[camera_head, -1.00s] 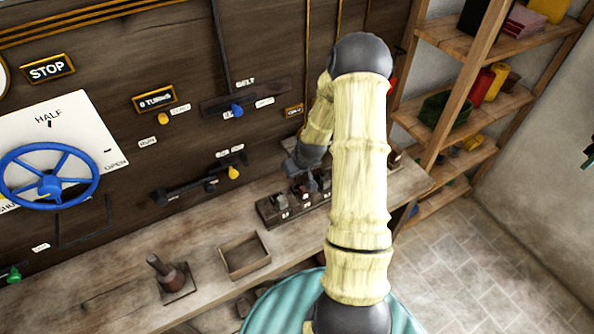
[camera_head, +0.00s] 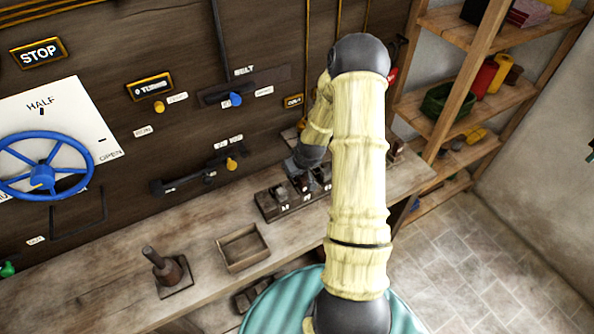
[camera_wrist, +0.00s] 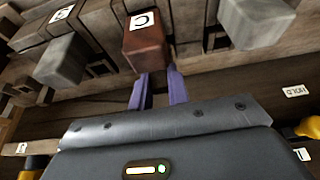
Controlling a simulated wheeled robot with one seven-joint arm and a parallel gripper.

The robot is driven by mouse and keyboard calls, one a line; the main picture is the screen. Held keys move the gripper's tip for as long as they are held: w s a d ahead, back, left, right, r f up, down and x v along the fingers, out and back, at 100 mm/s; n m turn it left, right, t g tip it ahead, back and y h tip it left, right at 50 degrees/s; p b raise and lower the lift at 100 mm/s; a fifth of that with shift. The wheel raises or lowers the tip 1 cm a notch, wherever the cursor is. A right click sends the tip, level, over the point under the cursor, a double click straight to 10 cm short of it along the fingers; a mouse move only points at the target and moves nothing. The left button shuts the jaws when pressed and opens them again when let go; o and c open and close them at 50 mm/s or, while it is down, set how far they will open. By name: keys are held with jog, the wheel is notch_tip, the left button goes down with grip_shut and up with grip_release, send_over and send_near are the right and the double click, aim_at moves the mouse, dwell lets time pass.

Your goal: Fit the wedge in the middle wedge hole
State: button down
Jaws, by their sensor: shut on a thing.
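A reddish-brown block (camera_wrist: 146,45), which looks like the wedge, sits between the purple fingers of my gripper (camera_wrist: 158,78) in the wrist view. My gripper is shut on it, with the fingertips at its near end. A white label with a dark letter shows at its far end. A grey block (camera_wrist: 62,60) stands on its left and another grey block (camera_wrist: 255,22) on its right. In the head view the dark rack (camera_head: 270,206) with labels lies on the bench under my gripper. My arm hides part of the rack. The middle hole is not visible, and I cannot tell how deep the wedge sits.
An open wooden box (camera_head: 243,248) and a dark plunger-like post (camera_head: 165,266) stand on the bench left of the rack. Levers and a blue handwheel (camera_head: 42,168) are on the wall panel behind. Wooden shelves (camera_head: 470,110) stand at the right. The floor at the right is clear.

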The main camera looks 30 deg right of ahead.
jog(key=shift+f+b, duration=0.35)
jog(key=shift+f, duration=0.2)
jog(key=shift+s, duration=0.1)
